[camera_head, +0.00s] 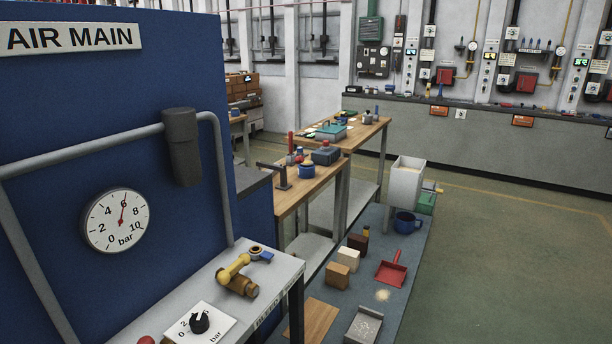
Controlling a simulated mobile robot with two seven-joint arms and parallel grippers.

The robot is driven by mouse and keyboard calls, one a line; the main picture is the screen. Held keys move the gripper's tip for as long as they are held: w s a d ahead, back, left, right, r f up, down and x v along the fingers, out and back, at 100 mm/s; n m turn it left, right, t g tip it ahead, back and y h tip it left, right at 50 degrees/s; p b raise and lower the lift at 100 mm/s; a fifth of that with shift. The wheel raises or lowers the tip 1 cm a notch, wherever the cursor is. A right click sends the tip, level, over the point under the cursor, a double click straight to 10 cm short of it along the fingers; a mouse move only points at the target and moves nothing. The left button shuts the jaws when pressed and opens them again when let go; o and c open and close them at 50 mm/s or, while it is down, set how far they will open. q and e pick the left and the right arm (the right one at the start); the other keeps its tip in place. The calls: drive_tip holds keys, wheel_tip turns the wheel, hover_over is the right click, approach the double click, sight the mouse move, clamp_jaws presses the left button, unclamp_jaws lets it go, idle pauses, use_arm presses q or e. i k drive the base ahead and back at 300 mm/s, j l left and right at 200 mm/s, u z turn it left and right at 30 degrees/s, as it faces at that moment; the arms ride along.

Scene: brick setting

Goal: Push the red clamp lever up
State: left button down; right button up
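A thin red upright piece (291,142) stands on the wooden workbench (318,178) in the middle distance. It may be the red clamp lever, but it is too small to tell. A dark grey post with an arm (283,178) stands at the near left edge of that bench. A red rounded thing (146,341) is cut off by the bottom edge of the view on the near grey bench. Neither of my grippers is in view.
A blue AIR MAIN panel (175,80) with a gauge (116,221) and pipe fills the left. The near grey bench (285,268) holds a yellow-handled brass valve (238,282) and dial (199,321). A red dustpan (391,272) and blocks lie on a floor mat. Floor at right is clear.

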sight(300, 159)
drive_tip(key=i+l+u, duration=0.1)
drive_tip(key=i+l, duration=0.2)
drive_tip(key=l, duration=0.25)
drive_tip(key=i+l, duration=0.25)
drive_tip(key=l, duration=0.3)
drive_tip(key=i+l+u, duration=0.15)
drive_tip(key=l, duration=0.45)
drive_tip(key=i+l, duration=0.35)
drive_tip(key=l, duration=0.25)
drive_tip(key=i+l+u, duration=0.15)
drive_tip(key=l, duration=0.45)
drive_tip(key=i+l+u, duration=0.1)
drive_tip(key=i+l, duration=0.15)
drive_tip(key=l, duration=0.35)
drive_tip(key=i+l, duration=0.2)
drive_tip(key=l, duration=0.45)
drive_tip(key=i+l+u, duration=0.15)
drive_tip(key=l, duration=0.5)
